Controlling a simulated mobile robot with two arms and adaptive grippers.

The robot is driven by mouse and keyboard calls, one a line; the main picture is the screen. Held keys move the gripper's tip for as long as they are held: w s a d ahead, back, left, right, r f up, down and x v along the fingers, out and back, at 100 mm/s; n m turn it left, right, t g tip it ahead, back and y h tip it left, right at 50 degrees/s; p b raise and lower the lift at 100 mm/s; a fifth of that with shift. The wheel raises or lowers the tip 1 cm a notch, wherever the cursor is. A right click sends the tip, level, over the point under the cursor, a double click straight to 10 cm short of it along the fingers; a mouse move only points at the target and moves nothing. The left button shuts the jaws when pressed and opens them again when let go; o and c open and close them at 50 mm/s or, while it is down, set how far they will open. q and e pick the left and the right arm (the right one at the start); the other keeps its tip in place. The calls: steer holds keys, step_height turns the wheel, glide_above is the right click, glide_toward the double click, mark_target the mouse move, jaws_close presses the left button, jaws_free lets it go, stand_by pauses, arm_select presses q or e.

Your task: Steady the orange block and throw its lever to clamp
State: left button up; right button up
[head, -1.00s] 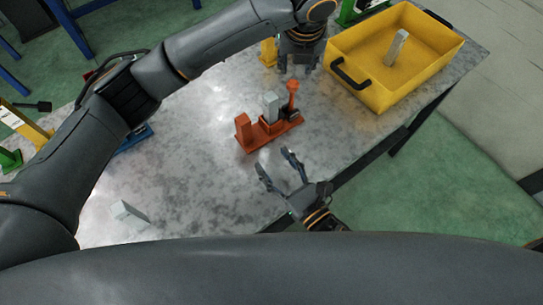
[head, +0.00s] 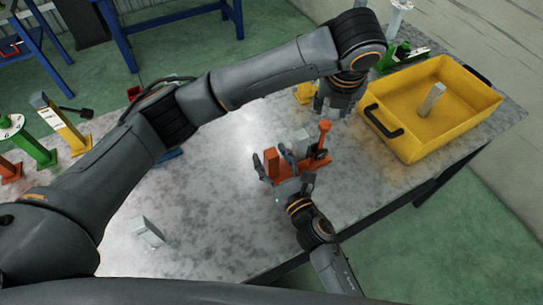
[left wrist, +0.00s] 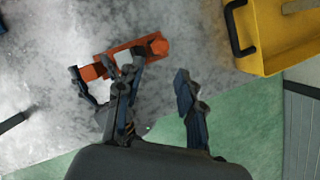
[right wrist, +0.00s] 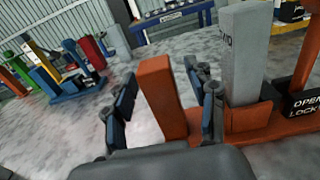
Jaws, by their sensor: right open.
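The orange block (head: 290,172) stands on the metal table with an upright post (right wrist: 160,95) at its left end. A grey piece (right wrist: 242,60) stands upright in it beside the post. Its orange lever (head: 323,136) stands up at the right end, near a black "OPEN / LOCK" label (right wrist: 303,102) in the right wrist view. My right gripper (head: 274,163) is open, its fingers on either side of the post; contact cannot be told. My left gripper (head: 337,108) is open and empty above the table, behind and right of the lever. Its fingers show in the left wrist view (left wrist: 157,88).
A yellow bin (head: 405,140) holding a grey piece (head: 432,100) stands at the right. Another grey piece (head: 148,231) lies at the front left. Green, yellow and other coloured fixtures (head: 62,125) stand at the far left. The table edge runs close along the right gripper's side.

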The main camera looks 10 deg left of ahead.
jaws_close()
arm_select(q)
steer(key=shift+w+a+f, duration=0.15)
steer(key=shift+w, duration=0.05)
steer(key=c, duration=0.7)
steer(key=w+a+f+t, duration=0.1)
steer(key=w+a+f+t+h, duration=0.1)
steer(key=w+a+f, duration=0.1)
steer(key=shift+w+m+h, duration=0.3)
jaws_close()
steer(key=a+f+m+t+h, duration=0.2)
steer(key=a+f+t+h, duration=0.1)
steer(key=a, duration=0.1)
arm_select(e)
steer(key=shift+a, duration=0.1)
arm_select(q)
steer(key=s+a+m+h, duration=0.3)
steer(key=s+m+h, duration=0.2)
steer(key=s, duration=0.4)
steer(key=shift+s+r+m+h, duration=0.15)
steer(key=shift+m+h, duration=0.15)
steer(key=shift+m, duration=0.5)
